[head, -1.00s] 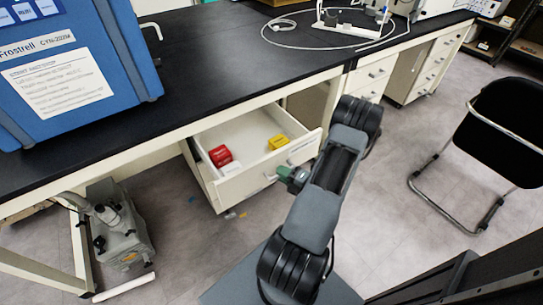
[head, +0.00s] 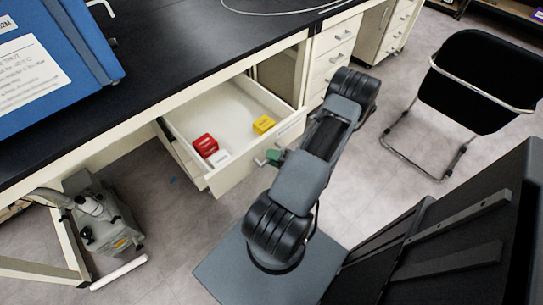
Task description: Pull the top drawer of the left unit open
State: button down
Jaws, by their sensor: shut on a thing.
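The top drawer (head: 229,182) of the left unit is pulled out from under the black bench top, and its pale inside shows. A red box (head: 205,145), a small white box (head: 218,158) and a yellow box (head: 263,124) lie in it. My gripper (head: 266,160) is at the right part of the drawer front and shut on the drawer handle (head: 259,162). My arm hides part of the drawer front's right end, and the fingertips are small and partly hidden.
A blue machine (head: 50,65) stands on the black bench (head: 190,50). A grey pump (head: 105,220) is on the floor at the left. Another drawer unit (head: 335,42) is behind my arm. A black chair (head: 480,85) stands at the right, with clear floor between.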

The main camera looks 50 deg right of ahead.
jog(key=c, duration=1)
grip_release()
jog(key=shift+s, duration=0.1)
jog(key=p+v, duration=0.1)
jog(key=v, duration=1.2)
jog(key=shift+s, duration=0.35)
jog(key=shift+d, duration=0.1)
